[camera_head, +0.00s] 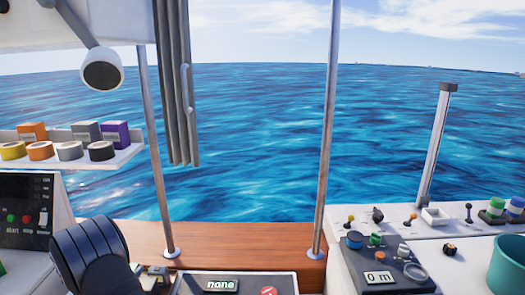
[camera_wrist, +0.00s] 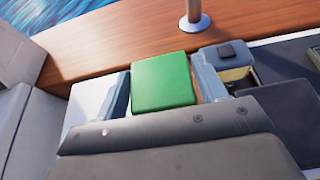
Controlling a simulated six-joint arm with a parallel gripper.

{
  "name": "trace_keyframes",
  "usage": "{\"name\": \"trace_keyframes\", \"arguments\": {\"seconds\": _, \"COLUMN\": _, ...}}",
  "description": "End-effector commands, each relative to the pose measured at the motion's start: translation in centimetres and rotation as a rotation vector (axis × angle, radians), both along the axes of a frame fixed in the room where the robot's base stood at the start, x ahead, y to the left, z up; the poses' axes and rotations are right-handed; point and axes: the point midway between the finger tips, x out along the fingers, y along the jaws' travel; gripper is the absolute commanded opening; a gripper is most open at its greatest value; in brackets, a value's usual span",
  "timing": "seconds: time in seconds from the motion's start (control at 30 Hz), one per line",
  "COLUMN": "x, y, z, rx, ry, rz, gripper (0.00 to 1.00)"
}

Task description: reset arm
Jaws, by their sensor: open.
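In the wrist view, my gripper (camera_wrist: 164,98) shows as a dark grey body across the bottom with two blue-grey fingers set apart. A green block (camera_wrist: 163,82) appears between the fingers in the picture. I cannot tell whether it is level with them or lies below. The fingers do not visibly clamp it. In the head view, a dark ribbed shape at the lower left may be part of my arm; my fingertips cannot be made out there.
A wooden ledge (camera_head: 225,240) carries metal poles. A shelf (camera_head: 125,158) with tape rolls and boxes is at left, above a control panel (camera_head: 30,215). A panel reading "none" (camera_head: 225,284) is at front. A console (camera_head: 375,262) and teal bucket (camera_head: 508,265) stand right.

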Motion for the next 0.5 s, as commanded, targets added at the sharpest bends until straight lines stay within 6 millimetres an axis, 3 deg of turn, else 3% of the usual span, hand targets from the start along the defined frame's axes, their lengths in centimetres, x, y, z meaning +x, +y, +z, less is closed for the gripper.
{"name": "trace_keyframes", "arguments": {"seconds": 0.2, "x": -0.1, "y": -0.1, "z": 1.6, "rx": -0.001, "ry": 0.002, "rz": -0.001, "gripper": 0.65}}
{"name": "trace_keyframes", "arguments": {"seconds": 0.5, "x": -0.1, "y": -0.1, "z": 1.9, "rx": -0.002, "ry": 0.002, "rz": 0.0, "gripper": 0.65}}
